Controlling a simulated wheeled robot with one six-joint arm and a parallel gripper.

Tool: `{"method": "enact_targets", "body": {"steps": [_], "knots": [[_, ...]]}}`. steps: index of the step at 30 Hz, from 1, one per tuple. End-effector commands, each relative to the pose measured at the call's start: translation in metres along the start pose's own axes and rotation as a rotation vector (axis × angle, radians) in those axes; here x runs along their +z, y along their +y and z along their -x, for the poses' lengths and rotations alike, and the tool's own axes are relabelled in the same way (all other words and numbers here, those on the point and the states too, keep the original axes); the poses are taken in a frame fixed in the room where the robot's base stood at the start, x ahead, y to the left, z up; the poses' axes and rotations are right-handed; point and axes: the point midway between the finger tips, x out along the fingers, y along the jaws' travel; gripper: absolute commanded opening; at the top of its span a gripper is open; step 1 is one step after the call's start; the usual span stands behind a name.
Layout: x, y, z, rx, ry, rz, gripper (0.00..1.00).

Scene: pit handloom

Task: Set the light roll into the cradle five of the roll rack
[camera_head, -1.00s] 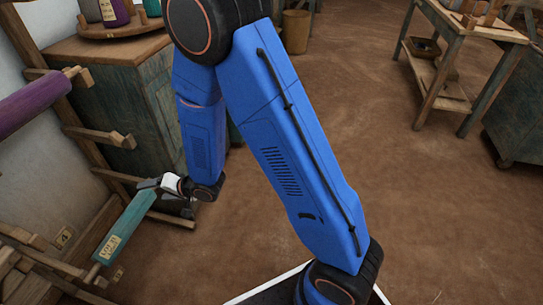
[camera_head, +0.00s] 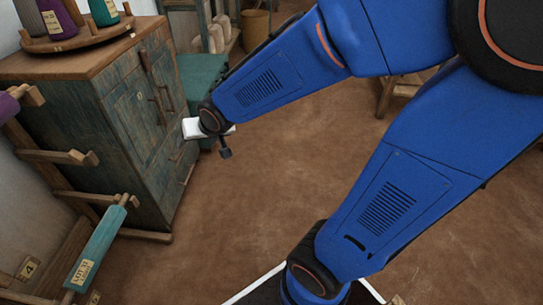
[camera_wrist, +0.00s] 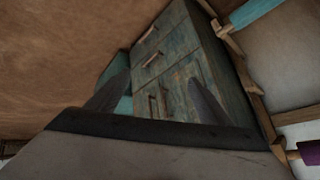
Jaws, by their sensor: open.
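A teal roll (camera_head: 98,247) with a cream label lies slanting at the lower left of the head view; I take it for the light roll. Its far end meets a wooden arm of the roll rack (camera_head: 70,157), and its near end is over another low arm. A tag marked 4 (camera_head: 28,268) is left of it; a second tag (camera_head: 93,297) by its near end is too small to read. The roll shows in part in the wrist view (camera_wrist: 255,10). My gripper (camera_wrist: 157,98) is open and empty, clear of the roll, in front of the cabinet.
A green wooden cabinet (camera_head: 140,110) with drawers stands behind the rack, with thread cones (camera_head: 57,18) on a round tray on top. A purple roll (camera_head: 8,105) rests on a higher rack arm. A bucket (camera_head: 255,28) stands at the back.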

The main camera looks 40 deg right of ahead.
Motion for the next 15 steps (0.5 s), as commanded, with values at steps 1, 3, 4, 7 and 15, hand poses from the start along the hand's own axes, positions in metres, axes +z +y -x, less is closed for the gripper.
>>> {"method": "enact_targets", "body": {"steps": [1,3,4,7,15], "knots": [[0.0,0.011,0.017,0.02,-0.003,0.01,0.74],[0.005,0.025,0.038,0.049,-0.022,0.031,0.74],[0.007,0.031,0.047,0.061,-0.03,0.039,0.74],[0.018,0.049,0.077,0.094,-0.061,0.068,0.74],[0.063,0.086,0.155,0.15,-0.162,0.144,0.74]]}}
